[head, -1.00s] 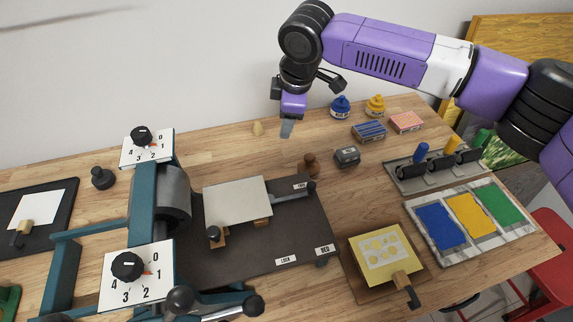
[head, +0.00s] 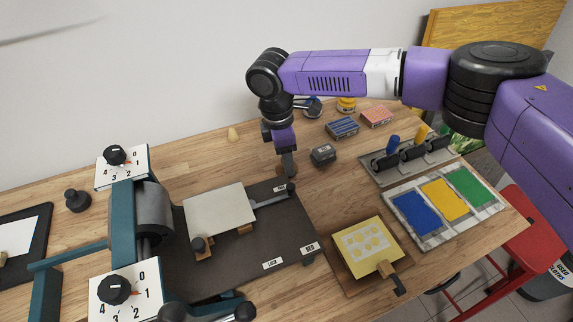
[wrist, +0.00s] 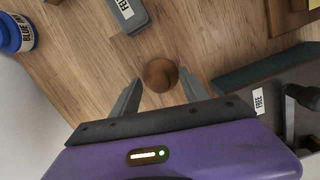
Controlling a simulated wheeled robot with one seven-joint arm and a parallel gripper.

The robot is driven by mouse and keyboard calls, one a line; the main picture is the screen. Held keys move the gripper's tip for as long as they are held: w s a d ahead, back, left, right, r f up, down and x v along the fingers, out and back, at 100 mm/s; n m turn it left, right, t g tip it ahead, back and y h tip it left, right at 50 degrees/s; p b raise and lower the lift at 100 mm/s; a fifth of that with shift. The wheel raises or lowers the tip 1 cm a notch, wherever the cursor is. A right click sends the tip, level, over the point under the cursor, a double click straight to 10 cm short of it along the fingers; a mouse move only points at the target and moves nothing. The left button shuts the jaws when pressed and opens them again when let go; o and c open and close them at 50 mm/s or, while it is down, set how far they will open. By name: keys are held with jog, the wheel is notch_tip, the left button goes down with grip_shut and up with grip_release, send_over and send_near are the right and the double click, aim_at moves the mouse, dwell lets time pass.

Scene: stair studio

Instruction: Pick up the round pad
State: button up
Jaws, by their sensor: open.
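A small brown round knob-like thing, which looks like the round pad (wrist: 160,75), stands on the wooden table, seen from above in the wrist view. In the head view it is largely hidden by my fingers, beside the dark press bed. My gripper (wrist: 162,94) is open and empty, pointing down, with one finger on each side of the brown thing in the wrist view. In the head view the fingertips (head: 289,168) are low over the same spot. I cannot tell whether they touch it.
A grey labelled box (head: 323,154) stands close by on the right. The press bed (head: 290,225) with its lever is just in front. A blue jar (wrist: 14,36) is farther back. A yellow plate (head: 355,238) and colour slab (head: 405,218) lie toward the front right.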

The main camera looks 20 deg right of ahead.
jog(key=shift+d+f, duration=0.1)
jog(key=shift+f, duration=0.4)
grip_shut()
jog(key=shift+s, duration=0.1)
notch_tip(320, 180, up, 20)
jog(key=b, duration=0.1)
dwell(0.5)
